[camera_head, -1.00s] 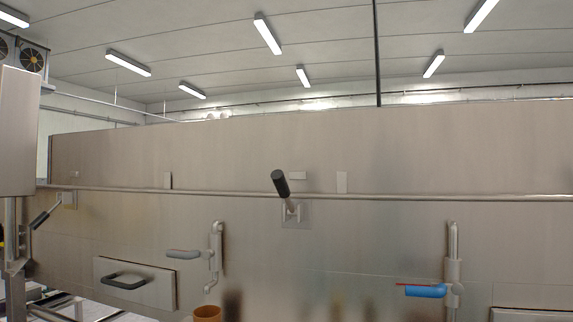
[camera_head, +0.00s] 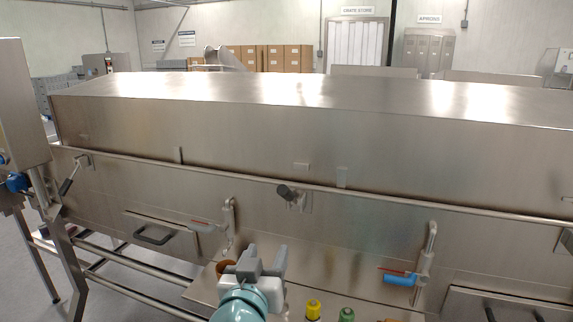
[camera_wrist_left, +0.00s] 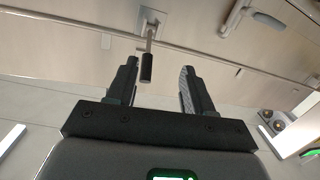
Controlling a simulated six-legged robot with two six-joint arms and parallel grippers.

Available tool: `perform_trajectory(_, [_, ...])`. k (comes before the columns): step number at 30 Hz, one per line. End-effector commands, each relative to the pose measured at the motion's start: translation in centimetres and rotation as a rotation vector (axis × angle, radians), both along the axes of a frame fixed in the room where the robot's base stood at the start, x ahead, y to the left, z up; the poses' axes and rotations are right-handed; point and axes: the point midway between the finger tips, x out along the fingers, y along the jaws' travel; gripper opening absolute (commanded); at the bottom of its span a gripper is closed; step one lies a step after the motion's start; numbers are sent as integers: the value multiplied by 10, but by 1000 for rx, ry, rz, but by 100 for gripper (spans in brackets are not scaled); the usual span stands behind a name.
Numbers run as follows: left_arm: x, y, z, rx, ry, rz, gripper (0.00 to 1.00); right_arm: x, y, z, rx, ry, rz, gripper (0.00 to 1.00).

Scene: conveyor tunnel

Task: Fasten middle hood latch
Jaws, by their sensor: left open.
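The middle hood latch (camera_head: 290,193) is on the hood's front at the long rail. Its black-gripped handle sticks out towards me and slightly left. My left gripper (camera_head: 266,250) is in front of the machine, below the latch, with its fingers apart and nothing between them. In the left wrist view, a latch handle with a black grip (camera_wrist_left: 148,66) hangs from a small plate, beyond and between the two open fingers (camera_wrist_left: 157,82). It appears apart from both fingers. My right gripper is in neither view.
Another latch (camera_head: 72,175) is at the far left of the rail (camera_head: 390,204).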

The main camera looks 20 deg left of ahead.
Motion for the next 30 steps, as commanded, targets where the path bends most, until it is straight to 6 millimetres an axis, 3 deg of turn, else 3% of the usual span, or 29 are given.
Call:
perform_trajectory(1, [-4,-3,37,-10,-29,-7,52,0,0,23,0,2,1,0])
perform_trajectory(3, [-8,-5,56,-20,-53,-12,52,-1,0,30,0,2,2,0])
perform_trajectory(6, [-10,-7,67,-27,-71,-16,52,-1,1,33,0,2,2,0])
perform_trajectory(11, [5,-5,65,-28,-71,-15,52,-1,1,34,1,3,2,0])
perform_trajectory(24, [107,4,67,-28,-70,-15,52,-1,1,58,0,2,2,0])
perform_trajectory(30, [139,7,67,-28,-71,-17,52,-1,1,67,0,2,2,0])
